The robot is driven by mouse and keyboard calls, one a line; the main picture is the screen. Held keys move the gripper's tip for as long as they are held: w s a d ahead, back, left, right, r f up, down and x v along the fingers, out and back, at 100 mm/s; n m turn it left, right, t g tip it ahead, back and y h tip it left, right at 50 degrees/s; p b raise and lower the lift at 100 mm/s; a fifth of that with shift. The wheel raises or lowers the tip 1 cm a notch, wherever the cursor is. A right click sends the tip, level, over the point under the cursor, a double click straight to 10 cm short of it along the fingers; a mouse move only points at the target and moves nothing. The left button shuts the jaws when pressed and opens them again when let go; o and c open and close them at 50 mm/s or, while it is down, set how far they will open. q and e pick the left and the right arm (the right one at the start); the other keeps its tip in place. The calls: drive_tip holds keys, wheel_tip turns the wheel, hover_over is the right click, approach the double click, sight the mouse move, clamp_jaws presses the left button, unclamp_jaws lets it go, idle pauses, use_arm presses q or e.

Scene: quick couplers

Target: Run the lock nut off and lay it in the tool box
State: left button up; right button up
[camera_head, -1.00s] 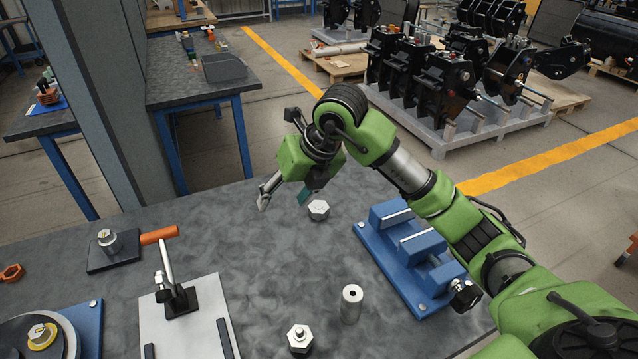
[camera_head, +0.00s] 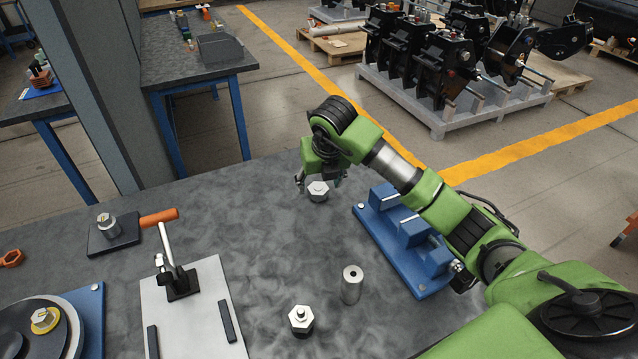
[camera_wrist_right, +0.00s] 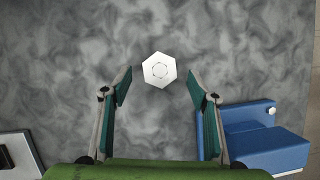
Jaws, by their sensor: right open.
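A pale hexagonal piece (camera_head: 318,190) stands on the dark mottled bench, by the blue block fixture. My right gripper (camera_head: 320,181) is just above it, pointing down and empty. In the right wrist view the hexagonal piece (camera_wrist_right: 159,70) lies between and slightly beyond the open green-padded fingertips (camera_wrist_right: 159,83), touching neither. Another hexagonal fitting with a stub on top (camera_head: 301,319) stands near the front. I cannot tell which piece is the lock nut. A grey box (camera_head: 221,46) sits on the back bench; whether it is the tool box is unclear. My left gripper is out of view.
The blue fixture (camera_head: 391,226) stands right of the gripper. A metal cylinder (camera_head: 352,284) stands near the front. A pale plate (camera_head: 203,306) holds an orange-handled clamp (camera_head: 168,256). A black base with a metal fitting (camera_head: 115,241) stands left. The bench's middle is clear.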

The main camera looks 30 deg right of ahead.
sight(318, 191)
drive_tip(key=shift+x, duration=1.25)
